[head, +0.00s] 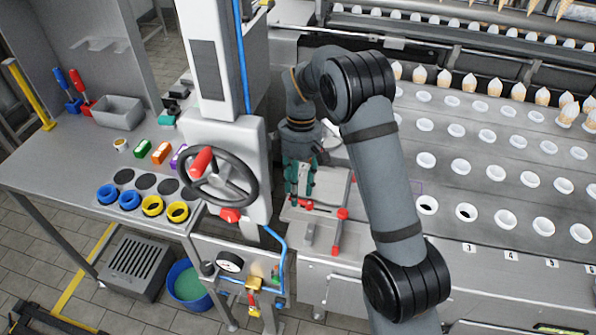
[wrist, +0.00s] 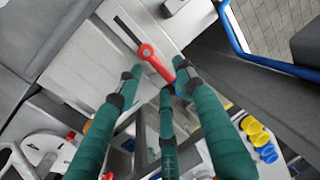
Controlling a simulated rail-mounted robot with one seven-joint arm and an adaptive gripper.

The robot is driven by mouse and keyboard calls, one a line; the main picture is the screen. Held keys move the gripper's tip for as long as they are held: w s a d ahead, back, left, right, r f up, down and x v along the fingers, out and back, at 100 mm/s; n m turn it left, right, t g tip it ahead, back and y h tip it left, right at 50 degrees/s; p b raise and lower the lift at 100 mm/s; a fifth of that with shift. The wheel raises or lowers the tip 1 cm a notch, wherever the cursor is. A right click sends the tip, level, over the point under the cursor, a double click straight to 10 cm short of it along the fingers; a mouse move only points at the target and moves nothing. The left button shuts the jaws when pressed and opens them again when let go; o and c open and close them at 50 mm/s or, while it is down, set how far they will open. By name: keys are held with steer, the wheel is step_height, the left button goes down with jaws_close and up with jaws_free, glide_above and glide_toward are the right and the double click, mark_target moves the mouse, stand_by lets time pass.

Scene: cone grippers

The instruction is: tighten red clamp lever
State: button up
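A red clamp lever (wrist: 158,66) with a round pivot lies flat by a dark slot in a grey metal plate (wrist: 85,50) in the wrist view. In the head view a red lever (head: 302,204) shows just below my fingertips. My gripper (head: 300,190) has green fingers and points down over the plate. In the wrist view my gripper (wrist: 160,80) has its fingers spread apart, with the lever's free end close between the tips. I cannot tell whether any finger touches it. The lever's far end is partly hidden by the fingers.
A second red handle with a ball knob (head: 342,213) stands right of the gripper. A black handwheel (head: 218,178) on a white column is to the left. A blue hose (head: 274,235) runs below. Rows of white cups (head: 460,166) fill the conveyor at right.

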step_height(320, 180, up, 10)
steer(key=w, duration=0.2)
steer(key=shift+d+r, duration=0.25)
steer(key=f, duration=0.4)
steer(key=s+f, duration=0.1)
steer(key=f, duration=0.3)
steer(key=s+f, duration=0.1)
steer(key=f, duration=0.3)
steer(key=shift+s+a, duration=0.25)
steer(key=shift+a, duration=0.05)
steer(key=shift+a+r+n+p, duration=0.15)
steer(key=shift+n+p, duration=0.2)
steer(key=shift+n, duration=0.35)
steer(key=shift+w+r, duration=0.1)
steer(key=shift+r, duration=0.65)
steer(key=shift+f, duration=0.15)
